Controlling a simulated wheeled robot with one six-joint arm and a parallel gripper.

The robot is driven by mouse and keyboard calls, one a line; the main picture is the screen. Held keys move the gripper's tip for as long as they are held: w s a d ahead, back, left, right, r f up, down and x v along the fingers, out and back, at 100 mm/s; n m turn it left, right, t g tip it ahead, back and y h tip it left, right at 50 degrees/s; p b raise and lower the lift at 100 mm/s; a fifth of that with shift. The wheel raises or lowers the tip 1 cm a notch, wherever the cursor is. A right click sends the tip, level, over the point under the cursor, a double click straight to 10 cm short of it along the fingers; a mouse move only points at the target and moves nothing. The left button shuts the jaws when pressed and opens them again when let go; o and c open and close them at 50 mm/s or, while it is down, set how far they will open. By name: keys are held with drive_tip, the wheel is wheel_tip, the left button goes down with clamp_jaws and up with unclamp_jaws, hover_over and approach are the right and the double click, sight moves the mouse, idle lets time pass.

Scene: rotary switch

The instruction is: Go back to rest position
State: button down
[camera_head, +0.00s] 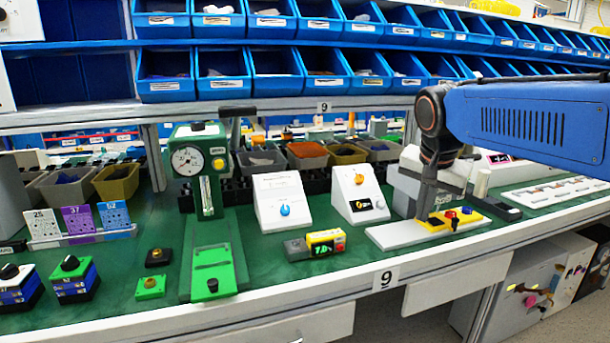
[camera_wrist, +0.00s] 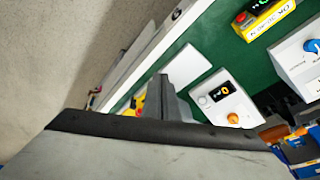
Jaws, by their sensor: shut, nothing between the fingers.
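My gripper (camera_head: 423,212) hangs from the blue arm at the right of the head view, pointing down over the white base plate near the yellow button box (camera_head: 458,219). Its fingers are shut and empty; they show in the wrist view (camera_wrist: 164,82). A white sloped box with an orange knob and a small dark display (camera_head: 358,192) stands left of my gripper, apart from it. This box is also in the wrist view (camera_wrist: 222,98). A second white box with a blue knob (camera_head: 283,203) stands further left.
A green dial-gauge stand (camera_head: 208,175) and a yellow-black device with a green display (camera_head: 325,242) stand on the green bench. Rows of blue bins (camera_head: 270,72) line the shelf behind. The bench's front edge (camera_head: 300,304) is white. The green surface has clear room near the front.

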drive_tip(key=s+d+f+n, duration=0.1)
drive_tip(key=s+f+n, duration=0.3)
drive_tip(key=s+f, duration=0.4)
drive_tip(key=s+f+n+y, duration=0.1)
drive_tip(key=s+f+n, duration=0.3)
drive_tip(key=s+f, duration=0.5)
drive_tip(key=s, duration=0.6)
drive_tip(key=shift+d+t, duration=0.4)
